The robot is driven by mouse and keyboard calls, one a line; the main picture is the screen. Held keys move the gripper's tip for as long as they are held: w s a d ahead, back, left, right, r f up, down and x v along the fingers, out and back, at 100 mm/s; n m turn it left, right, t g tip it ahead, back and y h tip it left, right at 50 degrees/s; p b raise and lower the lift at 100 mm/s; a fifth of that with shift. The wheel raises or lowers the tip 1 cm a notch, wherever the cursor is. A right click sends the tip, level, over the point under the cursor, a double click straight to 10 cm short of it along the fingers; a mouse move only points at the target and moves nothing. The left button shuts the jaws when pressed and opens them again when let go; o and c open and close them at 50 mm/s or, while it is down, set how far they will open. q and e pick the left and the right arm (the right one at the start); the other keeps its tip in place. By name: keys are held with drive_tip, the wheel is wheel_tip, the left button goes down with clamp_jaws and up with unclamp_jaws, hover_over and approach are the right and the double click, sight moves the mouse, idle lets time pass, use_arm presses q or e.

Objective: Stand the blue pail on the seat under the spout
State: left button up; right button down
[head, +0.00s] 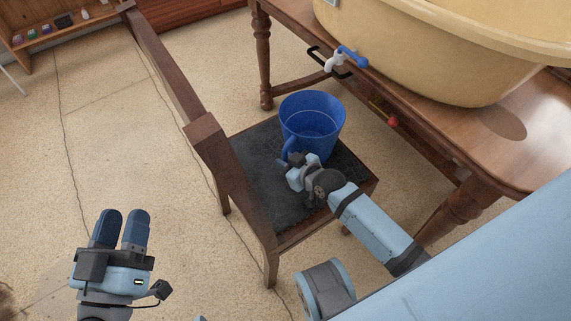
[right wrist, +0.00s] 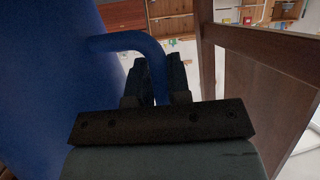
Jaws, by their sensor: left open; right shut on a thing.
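The blue pail (head: 325,122) is upright over the dark seat (head: 262,178) of a wooden chair, near its table-side edge. I cannot tell whether its base touches the seat. The white spout with a blue lever (head: 340,61) is on the tan tub, just beyond the pail in the head view. My right gripper (head: 293,163) is shut on the pail's side handle. In the right wrist view the fingers (right wrist: 158,80) close around the handle (right wrist: 130,40), with the pail wall (right wrist: 40,90) to the left. My left gripper (head: 121,222) is open and empty above the floor.
The tan tub (head: 430,55) stands on a wooden table (head: 505,150) at the right. The chair's backrest (head: 165,65) rises left of the seat. A shelf with small items (head: 60,30) is at the far left. The floor at left is clear.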

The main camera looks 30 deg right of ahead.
drive_tip(key=shift+f, duration=0.15)
drive_tip(key=c, duration=1.1)
unclamp_jaws()
drive_tip(key=shift+o, duration=0.2)
drive_tip(key=shift+s+r, duration=0.15)
drive_tip(key=shift+r, duration=0.1)
use_arm(q)
drive_tip(key=shift+w+a+f+g+y+p, duration=0.1)
drive_tip(key=shift+a+f+g+y+p, duration=0.35)
drive_tip(key=shift+p, duration=0.55)
drive_tip(key=shift+a+f+g+y+p, duration=0.15)
drive_tip(key=shift+a+f+y+p, duration=0.2)
drive_tip(key=shift+f+p, duration=0.5)
use_arm(e)
drive_tip(key=v, duration=1.1)
drive_tip(key=shift+s+d+r, duration=0.15)
drive_tip(key=shift+s+d, duration=0.05)
drive_tip(key=shift+s, duration=0.05)
